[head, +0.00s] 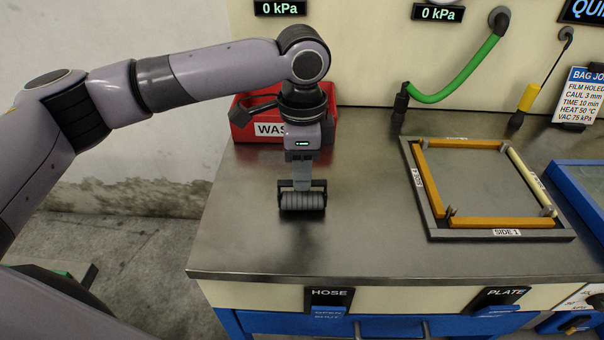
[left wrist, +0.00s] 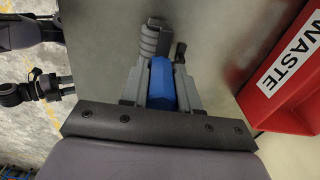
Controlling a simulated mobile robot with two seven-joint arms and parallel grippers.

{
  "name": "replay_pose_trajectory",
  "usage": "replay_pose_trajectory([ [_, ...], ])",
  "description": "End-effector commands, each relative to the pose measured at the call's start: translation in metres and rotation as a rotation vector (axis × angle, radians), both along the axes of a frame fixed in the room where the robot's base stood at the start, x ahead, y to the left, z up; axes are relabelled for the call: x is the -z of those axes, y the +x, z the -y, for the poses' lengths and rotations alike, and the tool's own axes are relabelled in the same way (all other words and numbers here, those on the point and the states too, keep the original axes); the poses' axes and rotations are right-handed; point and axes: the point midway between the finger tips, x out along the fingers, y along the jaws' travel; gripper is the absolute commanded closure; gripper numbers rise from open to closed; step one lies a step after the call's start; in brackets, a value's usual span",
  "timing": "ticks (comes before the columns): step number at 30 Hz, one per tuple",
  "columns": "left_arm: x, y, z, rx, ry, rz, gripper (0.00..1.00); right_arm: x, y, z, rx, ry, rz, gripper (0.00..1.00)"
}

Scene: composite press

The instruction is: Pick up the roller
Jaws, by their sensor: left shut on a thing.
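The roller has a grey ribbed drum (head: 303,200) in a dark frame, and in the head view it is at the left part of the metal bench top (head: 370,250). My left gripper (head: 302,182) points down over it. In the left wrist view the fingers of my left gripper (left wrist: 161,85) are shut on the roller's blue handle (left wrist: 162,85), with the ribbed drum (left wrist: 155,40) beyond the fingertips. I cannot tell whether the drum touches the bench. My right gripper is not clearly in the head view.
A red waste bin (head: 245,125) stands behind my left gripper. A square frame with orange and cream bars (head: 487,222) lies on a grey plate to the right. A green hose (head: 455,90) hangs at the back. The bench's front middle is clear.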

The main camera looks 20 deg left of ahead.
Motion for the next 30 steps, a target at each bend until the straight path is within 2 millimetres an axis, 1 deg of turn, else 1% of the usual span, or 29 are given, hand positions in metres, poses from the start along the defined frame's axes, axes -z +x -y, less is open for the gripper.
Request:
replay_pose_trajectory([
  [5, -0.017, 0.001, 0.001, 0.000, -0.002, 0.003, 1.00, -0.002, 0.000, 0.000, 0.000, 0.000, 0.001, 0.57],
  [8, -0.035, 0.001, 0.001, 0.000, -0.003, 0.004, 1.00, -0.003, 0.000, 0.000, 0.000, 0.000, 0.001, 0.57],
  [11, -0.061, 0.001, 0.001, 0.000, -0.003, 0.005, 1.00, -0.005, 0.000, 0.000, 0.000, 0.000, 0.001, 0.57],
  [15, -0.104, 0.001, 0.001, 0.000, -0.003, 0.005, 1.00, -0.009, 0.000, 0.000, 0.000, 0.000, 0.001, 0.57],
  [21, -0.158, 0.001, 0.001, -0.001, -0.002, 0.005, 1.00, -0.015, 0.001, 0.000, 0.000, 0.000, 0.002, 0.57],
  [25, -0.182, 0.001, 0.000, -0.001, 0.001, 0.003, 1.00, -0.020, 0.001, 0.000, 0.000, 0.000, 0.002, 0.57],
  [27, -0.190, 0.001, 0.000, -0.001, 0.001, 0.003, 1.00, -0.022, 0.001, 0.000, 0.000, 0.000, 0.002, 0.57],
  [30, -0.196, 0.000, 0.000, -0.001, 0.000, 0.001, 1.00, -0.024, 0.001, 0.000, 0.000, 0.000, 0.002, 0.57],
])
